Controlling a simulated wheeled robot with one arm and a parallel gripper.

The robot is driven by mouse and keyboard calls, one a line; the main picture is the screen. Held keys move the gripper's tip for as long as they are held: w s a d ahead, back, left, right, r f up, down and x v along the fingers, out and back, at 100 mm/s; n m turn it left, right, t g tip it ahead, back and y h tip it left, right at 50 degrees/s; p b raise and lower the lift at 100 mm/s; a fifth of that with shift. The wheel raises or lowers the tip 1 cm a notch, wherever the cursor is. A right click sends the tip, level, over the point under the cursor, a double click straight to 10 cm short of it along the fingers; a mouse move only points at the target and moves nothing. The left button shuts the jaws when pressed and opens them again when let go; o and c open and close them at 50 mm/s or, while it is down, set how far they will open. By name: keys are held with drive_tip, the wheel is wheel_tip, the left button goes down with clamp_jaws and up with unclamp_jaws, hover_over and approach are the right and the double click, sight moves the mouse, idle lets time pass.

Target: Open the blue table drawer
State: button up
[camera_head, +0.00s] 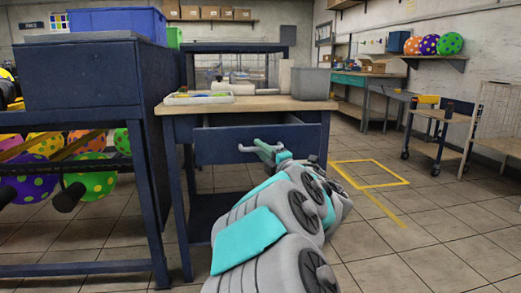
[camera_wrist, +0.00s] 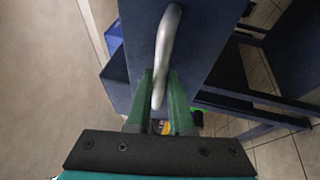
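The blue table drawer (camera_head: 222,146) sits under the wooden top of the blue table (camera_head: 250,104). Its front stands out a little from the frame, with a dark gap above it, so it is partly open. A silver bar handle (camera_head: 248,149) runs across the front. My gripper (camera_head: 272,152) is at the right part of this handle. In the wrist view the handle (camera_wrist: 167,40) passes between the green fingers of my gripper (camera_wrist: 161,85), which are closed around it. The drawer front (camera_wrist: 200,45) lies just beyond them. The drawer's inside is hidden.
A dark blue rack (camera_head: 85,75) with colourful balloons (camera_head: 98,182) stands close on the left. A tray (camera_head: 198,98) and a grey bin (camera_head: 310,83) stand on the tabletop. Floor to the right is clear, with a yellow marked square (camera_head: 368,173); a cart (camera_head: 440,130) stands farther off.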

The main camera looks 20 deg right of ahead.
drive_tip(key=shift+o, duration=0.6)
drive_tip(key=shift+s, duration=0.1)
drive_tip(key=a+v, duration=0.1)
drive_tip(key=v, duration=0.6)
drive_tip(key=shift+s+d, duration=0.3)
drive_tip(key=shift+d, duration=0.25)
drive_tip(key=shift+p, duration=0.3)
